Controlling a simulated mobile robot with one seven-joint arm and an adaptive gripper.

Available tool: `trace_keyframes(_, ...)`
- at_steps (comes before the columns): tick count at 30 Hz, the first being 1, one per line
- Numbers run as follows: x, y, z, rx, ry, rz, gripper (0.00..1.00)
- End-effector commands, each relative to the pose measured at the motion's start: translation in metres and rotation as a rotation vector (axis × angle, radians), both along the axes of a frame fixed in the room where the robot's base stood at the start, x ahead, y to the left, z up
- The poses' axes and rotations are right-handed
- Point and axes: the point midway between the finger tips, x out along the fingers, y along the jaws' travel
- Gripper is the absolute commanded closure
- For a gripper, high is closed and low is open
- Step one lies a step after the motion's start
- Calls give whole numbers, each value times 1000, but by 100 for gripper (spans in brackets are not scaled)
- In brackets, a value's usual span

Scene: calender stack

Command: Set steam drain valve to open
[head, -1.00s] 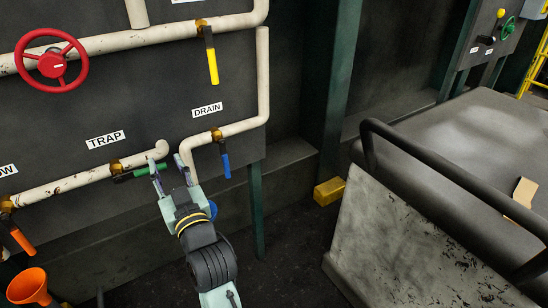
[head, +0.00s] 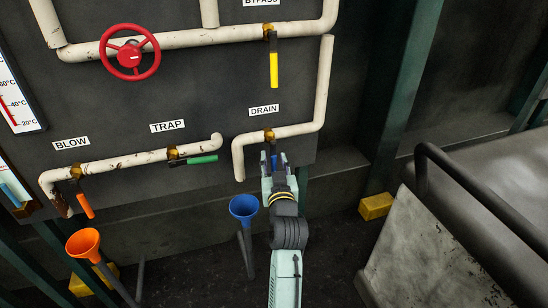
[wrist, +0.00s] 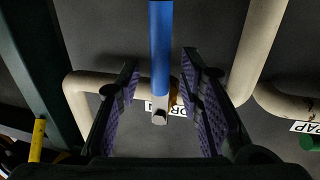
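The drain valve (head: 269,134) sits on the white pipe under the DRAIN label (head: 264,110). Its blue lever hangs down, and in the head view its lower part is hidden by my gripper (head: 275,164). In the wrist view the blue lever (wrist: 160,45) lies between the two spread fingers of my gripper (wrist: 160,75). Dark gaps show on both sides of the lever, so the fingers are open around it and not pressed on it.
The trap valve's green lever (head: 202,160) lies level to the left. The blow valve's orange lever (head: 86,206) and the bypass yellow lever (head: 274,70) hang down. A blue funnel (head: 243,207) stands close left of my arm. A railed block (head: 430,245) stands at right.

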Motion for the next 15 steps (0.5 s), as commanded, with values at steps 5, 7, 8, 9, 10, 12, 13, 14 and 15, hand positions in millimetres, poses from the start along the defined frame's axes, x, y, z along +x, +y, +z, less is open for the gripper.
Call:
trace_keyframes(5, 8, 1, 0, 0, -1, 0, 66)
trace_keyframes(7, 8, 1, 0, 0, -1, 0, 66)
trace_keyframes(8, 8, 1, 0, 0, -1, 0, 66)
trace_keyframes(9, 8, 1, 0, 0, -1, 0, 66)
trace_keyframes(10, 8, 1, 0, 0, -1, 0, 66)
trace_keyframes(12, 8, 1, 0, 0, -1, 0, 67)
trace_keyframes(13, 8, 1, 0, 0, -1, 0, 69)
trace_keyframes(14, 8, 1, 0, 0, -1, 0, 71)
trace_keyframes(15, 8, 1, 0, 0, -1, 0, 74)
